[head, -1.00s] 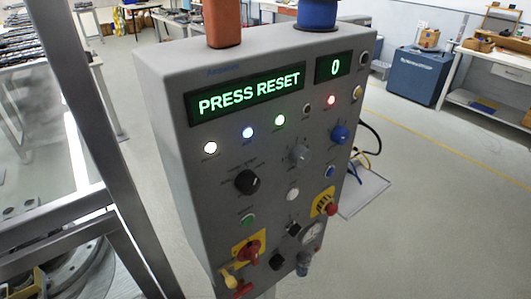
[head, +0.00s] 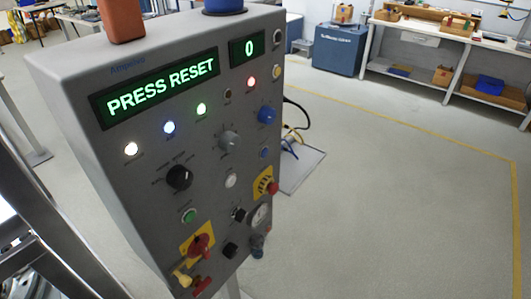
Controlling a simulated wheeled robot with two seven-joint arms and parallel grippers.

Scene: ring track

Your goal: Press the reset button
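A grey control panel box (head: 95,150) stands at the left, turned slightly. Its green display (head: 162,84) reads "PRESS RESET" and a small counter display (head: 247,47) reads 0. The face carries a green button (head: 189,216), a white button (head: 231,181), a small blue button (head: 264,152), a black knob (head: 179,177), a grey knob (head: 229,141), a blue knob (head: 267,115), a red emergency-style button (head: 272,188) and a red rotary switch (head: 199,245). The labels are too small to read, so I cannot tell which button is reset. Neither of my grippers shows.
An orange block (head: 122,20) and a blue round item (head: 224,6) sit on top of the box. A metal frame (head: 45,225) stands close at the left. Open floor (head: 400,190) with a yellow line lies to the right. A bench (head: 440,75) stands at the back right.

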